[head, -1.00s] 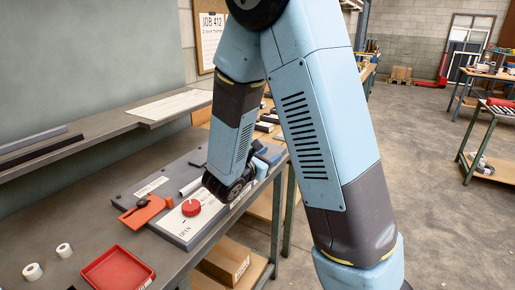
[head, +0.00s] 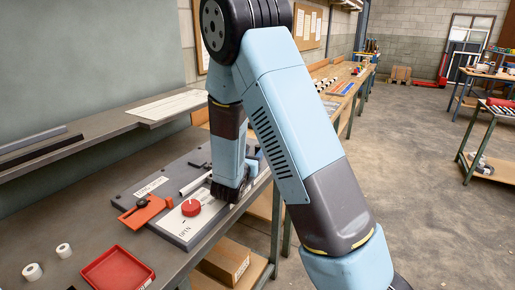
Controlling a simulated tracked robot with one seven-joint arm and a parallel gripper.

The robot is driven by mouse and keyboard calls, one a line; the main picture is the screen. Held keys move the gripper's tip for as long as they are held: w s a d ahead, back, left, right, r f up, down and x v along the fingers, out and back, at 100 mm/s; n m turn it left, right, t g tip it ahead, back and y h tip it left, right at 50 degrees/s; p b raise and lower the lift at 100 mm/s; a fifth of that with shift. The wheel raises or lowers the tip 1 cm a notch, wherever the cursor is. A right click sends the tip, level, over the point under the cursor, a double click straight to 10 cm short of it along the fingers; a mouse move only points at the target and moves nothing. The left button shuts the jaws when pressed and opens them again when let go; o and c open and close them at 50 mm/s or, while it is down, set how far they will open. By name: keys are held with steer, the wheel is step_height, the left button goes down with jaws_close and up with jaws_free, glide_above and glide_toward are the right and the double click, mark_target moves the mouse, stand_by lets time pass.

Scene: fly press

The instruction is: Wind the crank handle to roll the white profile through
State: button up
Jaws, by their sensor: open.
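A pale bar (head: 196,184), likely the white profile, lies on the grey machine plate (head: 135,187) on the bench; its right end runs behind my wrist. A red round knob (head: 191,208) with a small pale pin stands on a white panel marked OPEN, just left of and below my wrist. An orange-red piece with a black part (head: 143,209) sits at the plate's left front. No crank handle can be made out; my arm covers the plate's right end. My gripper is hidden behind my wrist, so its fingers do not show.
A red tray (head: 117,270) and two white rolls (head: 33,271) lie at the bench's front left. A shelf (head: 120,127) with dark bars and a white strip runs along the back. A cardboard box (head: 226,262) sits on the lower shelf.

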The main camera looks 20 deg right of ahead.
mark_target(257, 148)
steer(key=x, duration=0.5)
steer(key=shift+w+d, duration=0.2)
steer(key=shift+w, duration=0.05)
steer(key=shift+c, duration=0.5)
jaws_close()
